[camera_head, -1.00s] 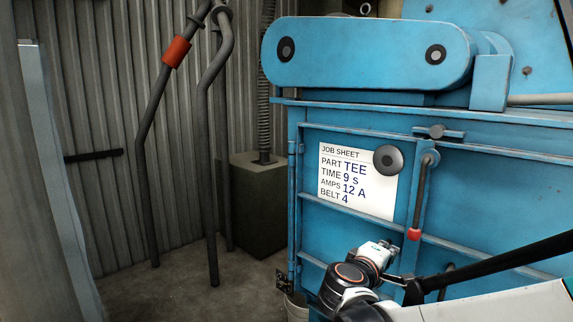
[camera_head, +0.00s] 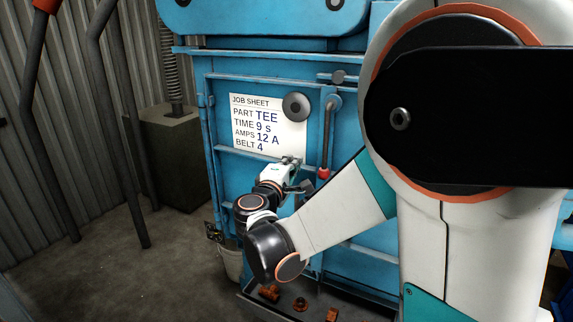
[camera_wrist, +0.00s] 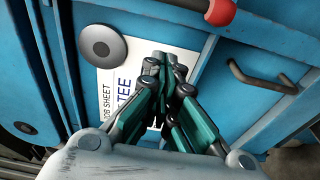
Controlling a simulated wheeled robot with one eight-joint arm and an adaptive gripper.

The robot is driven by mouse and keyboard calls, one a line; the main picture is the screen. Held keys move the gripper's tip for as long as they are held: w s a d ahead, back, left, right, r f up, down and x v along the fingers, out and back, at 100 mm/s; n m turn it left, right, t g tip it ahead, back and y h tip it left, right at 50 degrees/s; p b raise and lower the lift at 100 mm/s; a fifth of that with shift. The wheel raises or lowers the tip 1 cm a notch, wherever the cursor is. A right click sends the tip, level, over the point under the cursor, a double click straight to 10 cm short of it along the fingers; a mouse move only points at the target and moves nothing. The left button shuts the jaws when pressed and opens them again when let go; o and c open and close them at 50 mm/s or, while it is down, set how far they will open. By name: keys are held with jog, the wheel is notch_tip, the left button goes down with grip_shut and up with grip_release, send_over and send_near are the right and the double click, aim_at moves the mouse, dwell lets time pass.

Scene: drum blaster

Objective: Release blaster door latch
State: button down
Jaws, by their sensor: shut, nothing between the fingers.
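The blaster's blue door (camera_head: 225,178) is closed in the head view. A grey latch lever (camera_head: 328,135) hangs down on it, with a red grip (camera_head: 324,173) at its lower end. In the wrist view the red grip (camera_wrist: 221,12) shows at the top edge, beyond and right of my fingertips. My gripper (camera_head: 292,160) is in front of the door at the job sheet's lower right edge, left of the red grip and apart from it. In the wrist view my gripper (camera_wrist: 166,62) has its fingertips together, with nothing between them.
A job sheet (camera_head: 250,128) and a round grey knob (camera_head: 296,106) are on the door. A brown pull handle (camera_wrist: 262,85) is right of my fingers in the wrist view. A bucket (camera_head: 230,262) and a tray (camera_head: 290,305) with rusty parts are below.

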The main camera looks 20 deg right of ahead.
jog(key=w+d, duration=0.1)
jog(key=d, duration=0.5)
jog(key=shift+w+d, duration=0.3)
jog(key=shift+d, duration=0.1)
jog(key=shift+s, duration=0.15)
jog(key=shift+f, duration=0.1)
